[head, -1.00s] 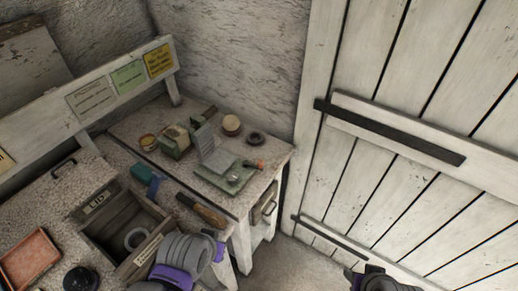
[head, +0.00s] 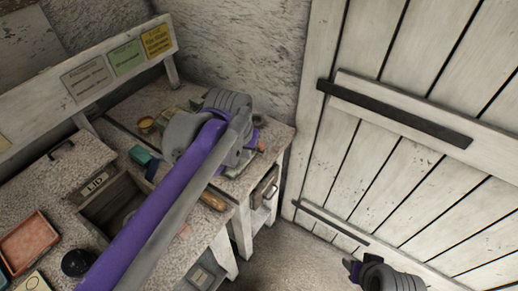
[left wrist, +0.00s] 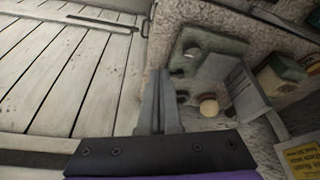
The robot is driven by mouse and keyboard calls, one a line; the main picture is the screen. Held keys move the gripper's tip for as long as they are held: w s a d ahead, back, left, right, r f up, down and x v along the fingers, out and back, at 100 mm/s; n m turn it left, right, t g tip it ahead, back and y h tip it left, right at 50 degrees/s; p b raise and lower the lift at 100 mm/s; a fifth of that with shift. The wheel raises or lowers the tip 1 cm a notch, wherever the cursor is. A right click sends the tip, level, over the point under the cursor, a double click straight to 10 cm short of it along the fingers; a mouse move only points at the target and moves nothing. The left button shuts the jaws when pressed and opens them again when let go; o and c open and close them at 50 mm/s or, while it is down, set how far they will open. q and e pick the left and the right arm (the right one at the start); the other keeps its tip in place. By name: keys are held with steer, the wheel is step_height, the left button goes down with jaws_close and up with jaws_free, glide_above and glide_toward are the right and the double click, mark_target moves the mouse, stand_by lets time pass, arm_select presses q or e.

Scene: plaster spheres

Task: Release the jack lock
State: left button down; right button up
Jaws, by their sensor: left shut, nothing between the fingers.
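In the head view, my left arm reaches over the bench and hides most of the green device and the fingertips. My right arm shows at the lower right, without a clear gripper.
The bench (head: 115,105) holds an open wooden drawer or box (head: 103,210), a teal-headed tool (head: 141,156), a wooden handle (head: 213,201) and a reddish tray (head: 30,242). A plank door (head: 400,80) with black bars stands right. A wall backs the bench.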

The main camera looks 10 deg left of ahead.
arm_select(q)
steer(key=w, duration=0.2)
steer(key=w+r, duration=0.1)
steer(key=shift+w+d, duration=0.1)
steer(key=shift+d, duration=0.3)
steer(key=shift+f, duration=0.15)
steer(key=b+x, duration=0.1)
steer(key=x, duration=0.9)
steer(key=shift+f, duration=0.2)
steer(key=w, duration=0.2)
steer(key=shift+w+r, duration=0.1)
steer(key=shift+w, duration=0.8)
